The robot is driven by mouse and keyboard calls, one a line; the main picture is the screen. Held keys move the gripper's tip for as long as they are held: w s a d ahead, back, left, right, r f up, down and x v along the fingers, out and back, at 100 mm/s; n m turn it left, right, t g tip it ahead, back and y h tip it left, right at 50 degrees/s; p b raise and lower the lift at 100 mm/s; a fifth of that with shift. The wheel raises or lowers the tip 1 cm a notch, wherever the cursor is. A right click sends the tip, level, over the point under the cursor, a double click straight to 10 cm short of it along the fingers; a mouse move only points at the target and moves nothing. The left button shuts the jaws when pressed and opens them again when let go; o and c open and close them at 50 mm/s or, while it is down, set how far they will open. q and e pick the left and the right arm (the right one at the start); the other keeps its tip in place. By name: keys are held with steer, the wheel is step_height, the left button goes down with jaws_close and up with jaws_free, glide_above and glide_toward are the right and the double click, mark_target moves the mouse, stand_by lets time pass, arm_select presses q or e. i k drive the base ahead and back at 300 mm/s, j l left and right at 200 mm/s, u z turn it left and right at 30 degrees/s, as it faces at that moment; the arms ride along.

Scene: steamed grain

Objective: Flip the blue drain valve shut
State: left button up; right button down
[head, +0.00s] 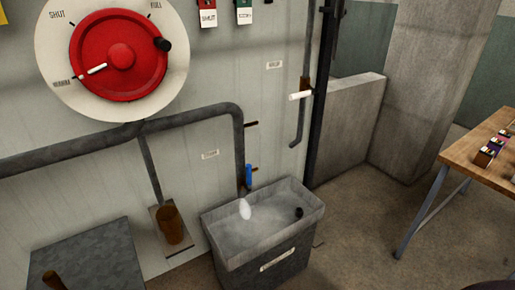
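The blue drain valve (248,175) is a small blue lever at the lower end of the grey pipe (239,140) that bends down from the wall. The lever stands roughly upright, in line with the pipe, just above the back edge of a grey trough (219,226). A small label (210,154) is on the wall to its left. A pale oval blob (245,208) shows below the pipe end; I cannot tell what it is. Neither of my grippers is in view.
A large red wheel (120,55) on a white dial is above left. A white-handled valve (300,96) hangs at the right pipe. A grey box (95,250) stands lower left, a wooden table (470,150) at right. The floor between trough and table is mostly clear.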

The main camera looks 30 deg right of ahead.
mark_target(248, 186)
steer(key=i+l, duration=0.25)
steer(key=l, duration=0.15)
steer(key=i+l, duration=0.2)
steer(key=l, duration=0.2)
steer(key=i+l, duration=0.25)
steer(key=l, duration=0.15)
